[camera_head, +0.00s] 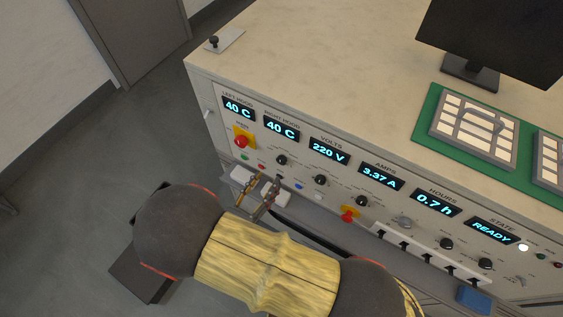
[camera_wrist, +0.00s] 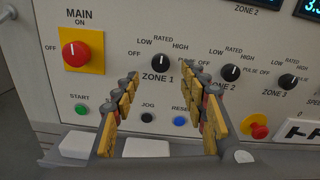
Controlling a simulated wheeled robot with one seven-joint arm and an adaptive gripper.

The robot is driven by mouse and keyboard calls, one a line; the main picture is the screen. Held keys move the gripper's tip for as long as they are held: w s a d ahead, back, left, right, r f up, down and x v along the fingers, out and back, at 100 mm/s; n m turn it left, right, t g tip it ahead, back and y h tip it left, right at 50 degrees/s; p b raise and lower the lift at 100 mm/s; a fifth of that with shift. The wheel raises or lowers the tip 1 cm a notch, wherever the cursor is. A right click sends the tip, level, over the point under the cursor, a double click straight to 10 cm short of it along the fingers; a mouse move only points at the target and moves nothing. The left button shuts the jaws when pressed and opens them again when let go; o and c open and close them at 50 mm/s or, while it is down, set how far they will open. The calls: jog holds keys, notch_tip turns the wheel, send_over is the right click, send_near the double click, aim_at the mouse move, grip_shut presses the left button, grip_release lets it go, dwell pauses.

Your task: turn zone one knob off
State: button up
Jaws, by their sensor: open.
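The zone one knob (camera_wrist: 159,62) is a round black dial on the cream panel, with OFF at its left and LOW, RATED and HIGH around its top. In the head view, the same knob (camera_head: 282,160) is below the displays. My gripper (camera_wrist: 160,74) is open and empty, its yellow-padded fingers to the left and right of the knob in the wrist view. The fingers look short of the panel, with no contact visible. In the head view, my gripper (camera_head: 264,181) is in front of the panel, below the knob.
The red main switch (camera_wrist: 76,54) on its yellow plate is left of the knob. The zone 2 knob (camera_wrist: 230,73) and zone 3 knob (camera_wrist: 288,82) are to the right. Start (camera_wrist: 81,110), jog (camera_wrist: 147,117) and reset (camera_wrist: 180,120) buttons sit below. A ledge with white blocks (camera_wrist: 145,148) juts out underneath.

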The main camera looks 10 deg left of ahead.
aim_at(280, 162)
jog(key=b+x, duration=0.1)
jog(key=x, duration=0.6)
jog(key=shift+w+d, duration=0.1)
jog(key=shift+w, duration=0.05)
jog(key=shift+c, duration=0.3)
grip_shut()
jog(key=shift+n+p, duration=0.3)
jog(key=shift+p, duration=0.2)
jog(key=n+p, duration=0.2)
jog(key=p, duration=0.1)
jog(key=shift+r+n+p, duration=0.15)
jog(key=shift+n+p, duration=0.2)
jog(key=shift+n, duration=0.05)
jog(key=n+p, duration=0.3)
jog(key=shift+n, duration=0.3)
jog(key=n+p, duration=0.3)
jog(key=n, duration=0.1)
jog(key=shift+p, duration=0.4)
jog(key=n+p, duration=0.1)
jog(key=n, duration=0.1)
jog(key=n+p, duration=0.1)
jog(key=n, duration=0.1)
jog(key=shift+f+n, duration=0.25)
jog(key=shift+n, duration=0.35)
